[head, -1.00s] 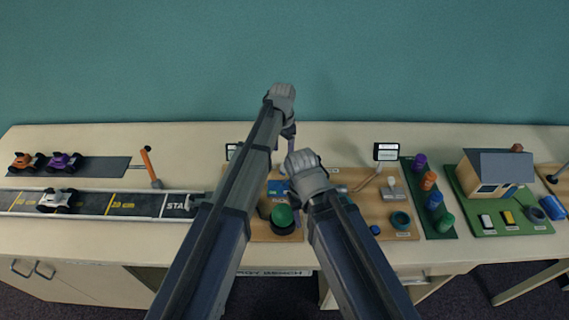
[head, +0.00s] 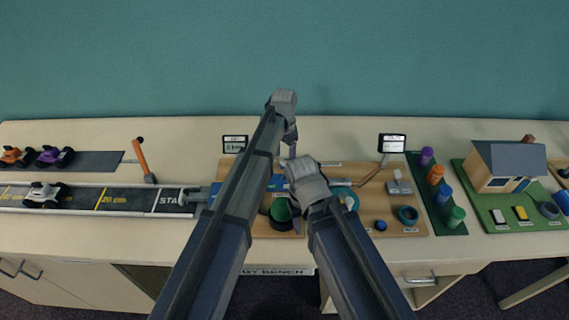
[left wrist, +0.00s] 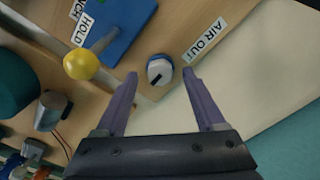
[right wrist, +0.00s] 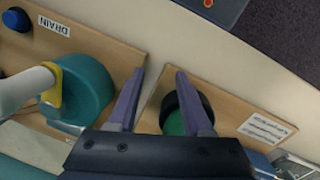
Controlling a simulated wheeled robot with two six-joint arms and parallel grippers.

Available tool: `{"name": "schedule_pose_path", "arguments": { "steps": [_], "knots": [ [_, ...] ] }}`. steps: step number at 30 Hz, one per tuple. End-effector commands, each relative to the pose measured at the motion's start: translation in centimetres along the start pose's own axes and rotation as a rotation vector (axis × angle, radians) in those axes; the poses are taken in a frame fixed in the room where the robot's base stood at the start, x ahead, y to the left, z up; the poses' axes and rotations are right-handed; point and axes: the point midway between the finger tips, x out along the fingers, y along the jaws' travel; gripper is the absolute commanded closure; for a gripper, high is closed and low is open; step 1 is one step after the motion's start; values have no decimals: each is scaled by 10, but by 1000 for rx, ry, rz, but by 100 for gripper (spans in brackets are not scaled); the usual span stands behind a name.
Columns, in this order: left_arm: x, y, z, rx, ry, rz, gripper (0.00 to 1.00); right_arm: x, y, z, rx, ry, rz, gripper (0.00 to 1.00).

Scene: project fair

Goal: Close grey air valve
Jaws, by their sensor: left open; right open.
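The air valve (left wrist: 160,70) is a small round grey-white knob with a blue band and a dark slot, beside the AIR OUT label (left wrist: 205,38) in the left wrist view. My left gripper (left wrist: 160,76) is open, and the knob shows between and just beyond its fingertips; I cannot tell the height gap. In the head view my left gripper (head: 290,138) is over the back of the pegboard-like wooden panel, and the arms hide the valve. My right gripper (right wrist: 160,72) is open and empty above the front of the panel, beside a green-and-black round part (right wrist: 177,118).
A yellow-knobbed lever (left wrist: 84,64) on a blue plate (left wrist: 128,24) stands close to the left of the valve. A teal ring (right wrist: 82,90) is near my right gripper. A track (head: 105,200) lies left, a model house (head: 505,165) right. Bare bench shows behind the panel.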

Motion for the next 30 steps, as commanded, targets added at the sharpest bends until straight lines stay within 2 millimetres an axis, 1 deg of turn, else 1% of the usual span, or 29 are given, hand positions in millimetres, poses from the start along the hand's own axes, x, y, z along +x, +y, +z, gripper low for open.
{"name": "schedule_pose_path", "arguments": {
  "steps": [1, 2, 11, 14, 30],
  "knots": [
    [8, 0, 0, 0, 0, 0, 29, 8, -1, 0, 0, 0, 0, 50],
    [9, 0, 0, 0, 0, 0, 29, 9, -1, 0, 0, 0, 0, 50],
    [8, 0, 0, 0, 0, 0, 29, 8, -1, 0, 0, 0, 0, 50],
    [8, 0, 0, 0, 0, 0, 39, 8, -1, 0, 0, 0, 0, 50],
    [8, 0, 0, 0, 0, 0, 100, 8, -1, 0, 0, 0, 0, 50]
  ]
}}
